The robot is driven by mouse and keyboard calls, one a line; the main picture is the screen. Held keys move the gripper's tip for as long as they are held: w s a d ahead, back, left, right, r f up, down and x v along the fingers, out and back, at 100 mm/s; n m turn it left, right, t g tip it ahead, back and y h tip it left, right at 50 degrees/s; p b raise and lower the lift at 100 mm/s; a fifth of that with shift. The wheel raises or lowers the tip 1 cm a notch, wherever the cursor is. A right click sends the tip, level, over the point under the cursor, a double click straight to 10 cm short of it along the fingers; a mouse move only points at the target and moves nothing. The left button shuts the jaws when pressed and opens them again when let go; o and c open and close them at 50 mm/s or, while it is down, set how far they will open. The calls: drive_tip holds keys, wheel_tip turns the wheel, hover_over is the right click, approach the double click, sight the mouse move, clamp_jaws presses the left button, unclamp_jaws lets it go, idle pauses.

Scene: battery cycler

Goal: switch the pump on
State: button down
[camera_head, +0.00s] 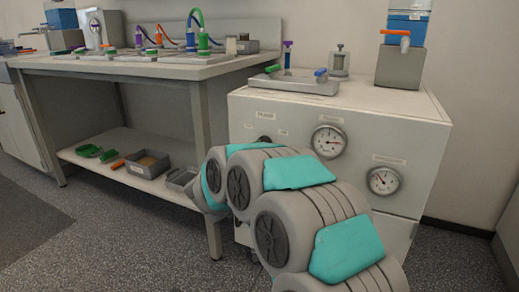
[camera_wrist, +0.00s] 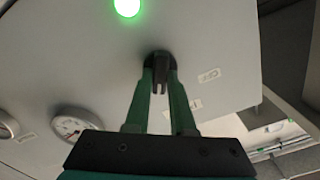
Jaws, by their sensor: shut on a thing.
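The pump cabinet (camera_head: 285,118) is a white box with a dark round knob on its front. In the wrist view the black knob (camera_wrist: 161,62) lies between the tips of my gripper (camera_wrist: 160,84), whose two green fingers are shut on it. Small labels (camera_wrist: 208,76) sit beside the knob; I cannot read them surely. A green lamp (camera_wrist: 127,7) glows on the same panel. In the head view my arm covers the lower left of the front and hides my gripper; a dark spot, likely the knob's edge, shows just above it.
Two round gauges, one upper (camera_head: 328,141) and one lower right (camera_head: 383,181), sit on the cabinet front. A metal tray (camera_head: 295,84) and a grey block (camera_head: 400,66) stand on top. A workbench (camera_head: 150,68) with a lower shelf stands at left. Grey floor (camera_head: 110,240) is clear in front.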

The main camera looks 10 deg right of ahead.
drive_tip(key=c, duration=0.8)
unclamp_jaws()
drive_tip(key=shift+o, duration=0.2)
drive_tip(key=v, duration=0.8)
drive_tip(key=shift+p, duration=0.3)
drive_tip(key=shift+w, duration=0.1)
